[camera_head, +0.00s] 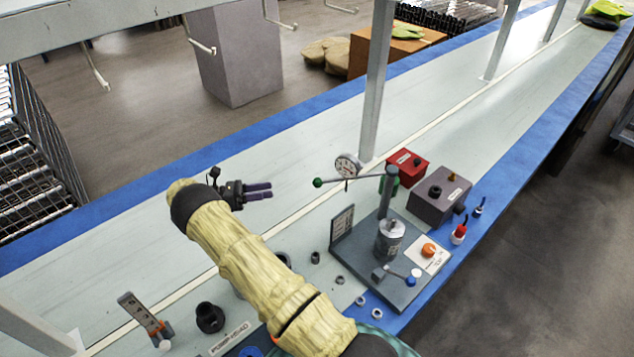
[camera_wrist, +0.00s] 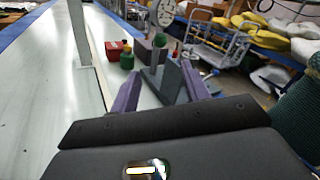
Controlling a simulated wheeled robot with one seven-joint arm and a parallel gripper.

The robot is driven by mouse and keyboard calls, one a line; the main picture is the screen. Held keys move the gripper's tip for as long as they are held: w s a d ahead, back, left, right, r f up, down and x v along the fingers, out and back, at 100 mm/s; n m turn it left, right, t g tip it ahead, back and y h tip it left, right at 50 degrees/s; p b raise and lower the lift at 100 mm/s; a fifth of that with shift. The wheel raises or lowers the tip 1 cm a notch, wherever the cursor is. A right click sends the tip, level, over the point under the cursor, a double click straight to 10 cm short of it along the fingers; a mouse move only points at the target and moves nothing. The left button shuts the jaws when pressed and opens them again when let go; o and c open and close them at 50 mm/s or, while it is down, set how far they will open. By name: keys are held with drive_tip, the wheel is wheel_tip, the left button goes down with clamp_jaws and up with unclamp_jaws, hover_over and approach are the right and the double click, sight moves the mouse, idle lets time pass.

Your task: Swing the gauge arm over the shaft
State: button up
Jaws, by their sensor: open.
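The gauge arm (camera_head: 355,178) is a thin rod reaching left from a dark post (camera_head: 386,197) on the grey fixture plate (camera_head: 405,293). It carries a round white dial gauge (camera_head: 347,166) and ends in a green ball knob (camera_head: 317,182). The dial (camera_wrist: 166,12) and green knob (camera_wrist: 160,40) also show in the wrist view, ahead of my fingers. A silver cylinder (camera_head: 390,238) stands on the plate by the post; I cannot make out a shaft clearly. My gripper (camera_head: 270,191) is open and empty, left of the knob and apart from it. Its purple fingers show in the wrist view (camera_wrist: 161,72).
A red box (camera_head: 407,169) and a grey box (camera_head: 440,193) stand behind and right of the fixture. An upright frame post (camera_head: 376,85) rises behind the gauge. Small black parts and rings lie left of the plate. The bench behind my gripper is clear.

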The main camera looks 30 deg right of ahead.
sight(317, 182)
drive_tip(key=p+x, duration=0.3)
drive_tip(key=x, duration=1.3)
drive_tip(key=shift+r+p, duration=0.1)
drive_tip(key=shift+p, duration=0.3)
clamp_jaws()
